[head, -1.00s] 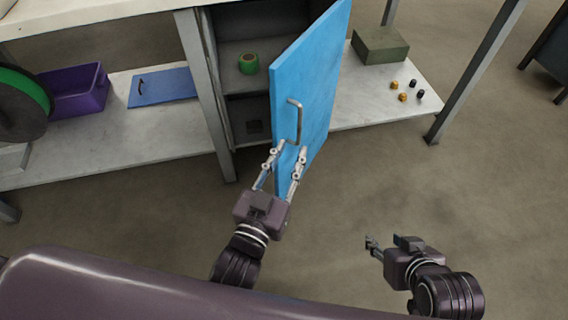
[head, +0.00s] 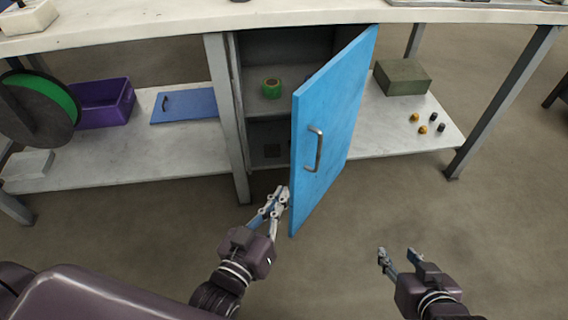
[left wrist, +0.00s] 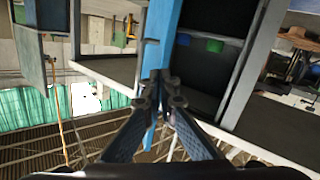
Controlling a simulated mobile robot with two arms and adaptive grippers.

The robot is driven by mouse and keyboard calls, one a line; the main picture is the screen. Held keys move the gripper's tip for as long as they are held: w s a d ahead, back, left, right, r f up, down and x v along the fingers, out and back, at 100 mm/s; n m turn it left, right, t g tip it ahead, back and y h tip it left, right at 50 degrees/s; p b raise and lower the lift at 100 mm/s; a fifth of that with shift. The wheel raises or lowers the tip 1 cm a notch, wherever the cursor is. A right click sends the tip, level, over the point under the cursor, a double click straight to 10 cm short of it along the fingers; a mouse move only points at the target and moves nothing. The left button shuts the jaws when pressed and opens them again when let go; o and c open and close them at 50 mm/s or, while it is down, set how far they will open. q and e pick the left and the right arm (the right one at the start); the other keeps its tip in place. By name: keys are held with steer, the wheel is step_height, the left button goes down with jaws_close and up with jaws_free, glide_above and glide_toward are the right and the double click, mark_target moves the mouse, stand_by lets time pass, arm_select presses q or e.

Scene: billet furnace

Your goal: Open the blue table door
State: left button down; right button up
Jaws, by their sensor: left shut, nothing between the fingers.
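The cabinet interior (head: 262,132) shows to the left of the door. My left gripper (head: 279,192) is shut and empty, at the door's lower front edge on the cabinet side; I cannot tell if it touches. In the left wrist view the shut fingertips (left wrist: 158,78) lie in front of the blue door's edge (left wrist: 163,32). My right gripper (head: 399,253) is open and empty above the floor, right of the door.
A green tape roll (head: 271,88) sits on a cabinet shelf. The left lower shelf holds a purple bin (head: 103,103), a blue panel (head: 184,106) and a green-and-black spool (head: 42,105). The right shelf holds a green box (head: 402,78) and small parts. The floor at right is clear.

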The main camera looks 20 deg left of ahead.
arm_select(q)
steer(key=w+a+f+n+g+h+b, duration=0.2)
steer(key=a+f+n, duration=0.3)
steer(key=a+n, duration=0.3)
steer(key=a+r+n+h+b, duration=0.2)
steer(key=a+r+h, duration=0.25)
steer(key=r, duration=0.45)
arm_select(e)
steer(key=w+a+r+t+y, duration=0.2)
steer(key=w+r+t, duration=0.3)
steer(key=r, duration=0.5)
steer(key=w+a+r+t+y, duration=0.25)
steer(key=r+t, duration=0.35)
steer(key=r, duration=0.5)
arm_select(q)
steer(key=w+d+p, duration=0.3)
steer(key=w+d, duration=0.3)
steer(key=d, duration=0.4)
steer(key=shift+w+r+h, duration=0.2)
steer(key=shift+w+h, duration=0.05)
steer(key=shift+h, duration=0.2)
arm_select(e)
step_height(320, 180, down, 15)
steer(key=s+d+g+h, duration=0.2)
steer(key=g+h, duration=0.1)
steer(key=g, duration=0.4)
steer(key=shift+r, duration=0.15)
steer(key=shift+d, duration=0.1)
steer(key=shift+s, duration=0.1)
